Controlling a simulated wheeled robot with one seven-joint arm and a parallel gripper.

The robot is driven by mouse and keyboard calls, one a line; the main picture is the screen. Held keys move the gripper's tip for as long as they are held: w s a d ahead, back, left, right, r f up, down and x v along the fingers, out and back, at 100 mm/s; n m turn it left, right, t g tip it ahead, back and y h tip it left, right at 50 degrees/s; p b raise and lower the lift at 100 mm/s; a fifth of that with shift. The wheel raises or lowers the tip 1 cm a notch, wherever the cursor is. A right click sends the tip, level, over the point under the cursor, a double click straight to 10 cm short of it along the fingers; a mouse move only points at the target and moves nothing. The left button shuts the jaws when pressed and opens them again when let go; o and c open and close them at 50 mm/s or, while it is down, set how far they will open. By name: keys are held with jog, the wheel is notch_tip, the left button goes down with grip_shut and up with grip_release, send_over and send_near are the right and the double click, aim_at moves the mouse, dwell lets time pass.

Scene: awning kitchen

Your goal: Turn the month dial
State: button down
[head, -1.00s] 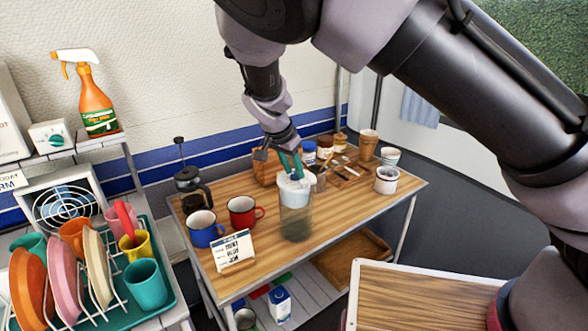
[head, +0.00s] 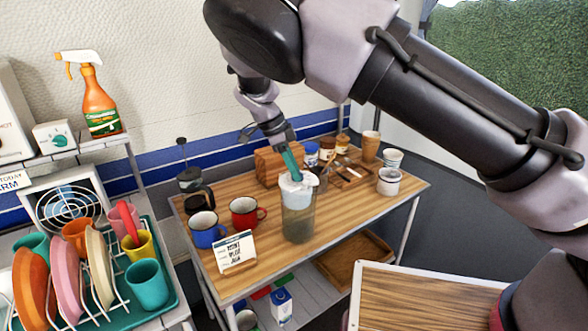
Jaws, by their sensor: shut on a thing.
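A clear pitcher (head: 299,222) with a white lid (head: 297,184) stands upright on the wooden table top. My gripper (head: 294,174) points down from above, its teal fingers at the top of the lid. It is shut on a small part there, taken to be the month dial; the fingers hide it and its markings cannot be read. A small white card (head: 235,251) with dark writing stands at the front left of the pitcher.
A blue mug (head: 205,233) and a red mug (head: 244,213) stand left of the pitcher, with a French press (head: 194,190) behind. A wooden block (head: 268,163), jars and cups stand behind and right. The table's front right is clear.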

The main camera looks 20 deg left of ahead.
jog(key=shift+m+g, duration=0.3)
jog(key=shift+m, duration=0.3)
jog(key=shift+c, duration=2.4)
grip_release()
jog(key=v, duration=1)
jog(key=shift+a+r, duration=0.2)
jog(key=shift+r, duration=0.15)
